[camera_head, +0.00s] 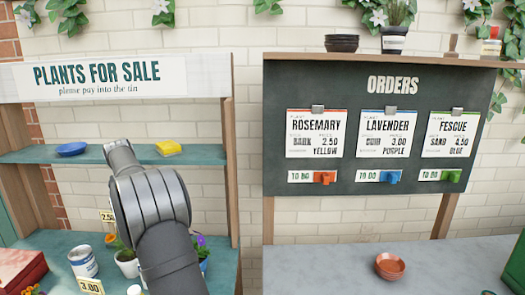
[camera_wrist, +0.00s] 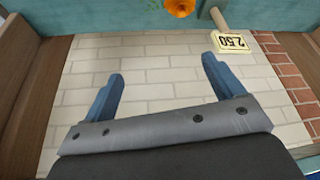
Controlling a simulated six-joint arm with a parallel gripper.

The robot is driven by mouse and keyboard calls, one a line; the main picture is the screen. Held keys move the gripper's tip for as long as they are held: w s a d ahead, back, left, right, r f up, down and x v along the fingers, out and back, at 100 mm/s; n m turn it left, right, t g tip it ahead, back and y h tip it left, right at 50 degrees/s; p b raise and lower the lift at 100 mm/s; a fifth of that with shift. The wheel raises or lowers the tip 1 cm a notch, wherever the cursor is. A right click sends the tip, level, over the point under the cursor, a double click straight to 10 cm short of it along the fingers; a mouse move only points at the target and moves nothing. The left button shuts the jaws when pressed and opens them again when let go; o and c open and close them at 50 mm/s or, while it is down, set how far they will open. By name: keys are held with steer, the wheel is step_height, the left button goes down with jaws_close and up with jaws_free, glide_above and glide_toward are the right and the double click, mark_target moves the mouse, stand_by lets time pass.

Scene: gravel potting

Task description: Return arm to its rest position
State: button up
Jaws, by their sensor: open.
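My gripper (camera_wrist: 161,68) shows in the wrist view with its two blue fingers spread wide apart and nothing between them. Pale wall bricks show behind the fingers. In the head view my grey arm (camera_head: 150,205) reaches up from the bottom in front of the plant stall, and its far end is over the teal shelf (camera_head: 35,155). The fingers cannot be made out in the head view.
Pots and a tin (camera_head: 83,262) stand on the lower counter. An orange flower (camera_wrist: 180,7) and a 2.50 tag (camera_wrist: 232,42) are near the gripper's view. A terracotta saucer stack (camera_head: 390,266) sits right.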

steer(key=d+f+m, duration=0.1)
steer(key=d+m, duration=0.1)
steer(key=d, duration=1.8)
steer(key=d+f+m+h, duration=0.1)
steer(key=d+m, duration=0.1)
steer(key=d, duration=1.8)
steer(key=shift+w+f, duration=0.3)
steer(key=shift+f, duration=0.1)
steer(key=shift+o, duration=0.4)
steer(key=shift+o, duration=1.1)
